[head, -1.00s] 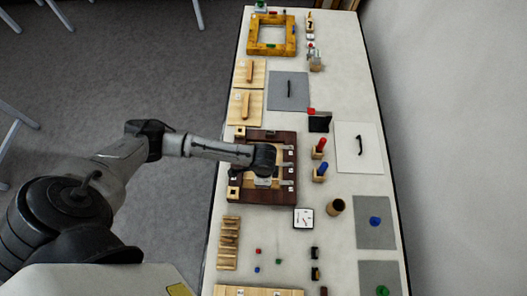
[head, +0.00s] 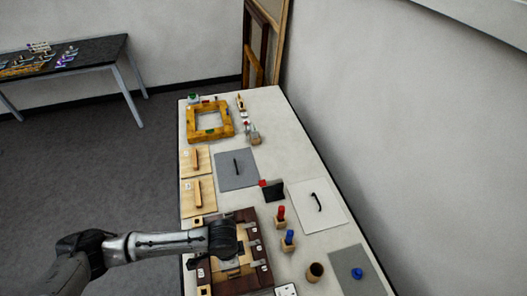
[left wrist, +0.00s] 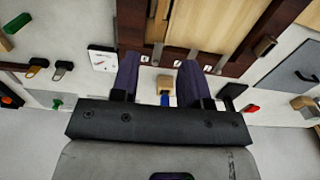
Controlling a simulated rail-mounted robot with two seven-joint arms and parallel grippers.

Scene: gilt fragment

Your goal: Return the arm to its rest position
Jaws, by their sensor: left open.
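My left arm comes in from the left in the head view, and its wrist end (head: 222,238) is over the dark wooden frame (head: 250,226) with pale inner panels. The fingers are hidden beneath the wrist there. In the left wrist view my left gripper (left wrist: 159,70) is open, with two dark purple fingers apart and nothing held between them. A small wooden block (left wrist: 165,83) with a blue part shows in the gap, farther away on the table. The dark frame also shows at the top of the left wrist view (left wrist: 131,22). My right gripper is in neither view.
The long white table (head: 270,110) holds a yellow wooden frame (head: 190,128), a grey panel (head: 236,181), a white panel with a black handle (head: 330,213), red (head: 280,211) and blue (head: 289,236) pegs, and a dark cup (head: 315,271). A wall stands along the right.

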